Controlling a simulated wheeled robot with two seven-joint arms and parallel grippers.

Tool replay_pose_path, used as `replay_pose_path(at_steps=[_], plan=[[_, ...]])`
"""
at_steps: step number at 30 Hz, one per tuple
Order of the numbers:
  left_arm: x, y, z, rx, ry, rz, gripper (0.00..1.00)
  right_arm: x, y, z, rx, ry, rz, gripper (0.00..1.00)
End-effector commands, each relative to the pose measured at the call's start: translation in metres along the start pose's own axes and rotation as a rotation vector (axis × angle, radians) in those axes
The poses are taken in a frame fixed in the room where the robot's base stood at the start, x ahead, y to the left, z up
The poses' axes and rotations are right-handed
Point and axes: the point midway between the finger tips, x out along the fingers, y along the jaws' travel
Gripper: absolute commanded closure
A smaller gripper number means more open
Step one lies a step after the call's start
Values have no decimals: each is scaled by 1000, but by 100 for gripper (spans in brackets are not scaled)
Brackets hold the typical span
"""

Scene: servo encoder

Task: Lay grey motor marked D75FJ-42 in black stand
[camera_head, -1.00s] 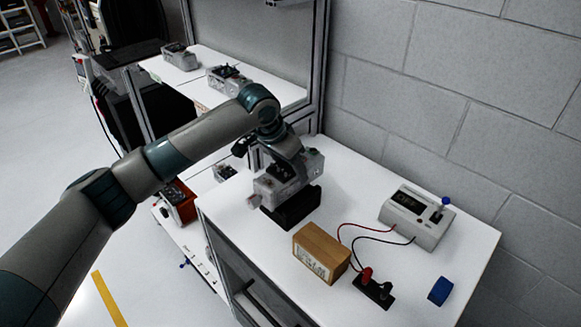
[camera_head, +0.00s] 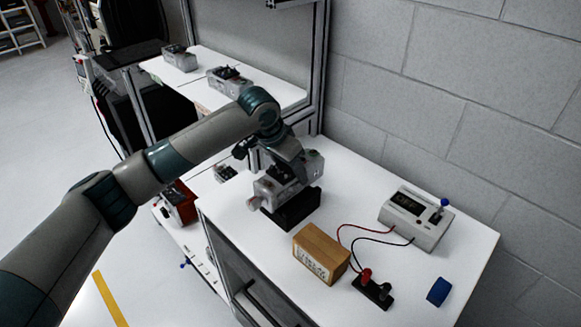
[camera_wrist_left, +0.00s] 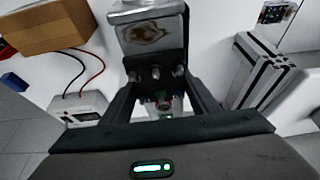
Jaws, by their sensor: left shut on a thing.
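The grey motor (camera_head: 268,190) lies along the black stand (camera_head: 297,211) on the white bench. My left gripper (camera_head: 284,174) comes down on it from above and is shut on it, with the motor's body showing on both sides. The motor appears in or just above the stand; I cannot tell if it rests fully. In the left wrist view the motor's grey metal body (camera_wrist_left: 152,38) shows between the fingers of my left gripper (camera_wrist_left: 160,88). The marking D75FJ-42 is not readable. My right gripper is not in view.
A cardboard box (camera_head: 320,254) stands just in front of the stand. A meter (camera_head: 416,216) with red and black leads, a black terminal block (camera_head: 372,291) and a blue cap (camera_head: 438,291) lie to the right. More grey motors (camera_head: 228,80) sit on the shelf behind.

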Motion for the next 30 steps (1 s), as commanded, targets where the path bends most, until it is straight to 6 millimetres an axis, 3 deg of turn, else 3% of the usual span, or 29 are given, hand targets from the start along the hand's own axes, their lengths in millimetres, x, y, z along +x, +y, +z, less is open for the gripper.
replay_pose_path(at_steps=[30], plan=[[-4, 0, -3, 1, 7, 0, 86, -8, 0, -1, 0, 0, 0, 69]])
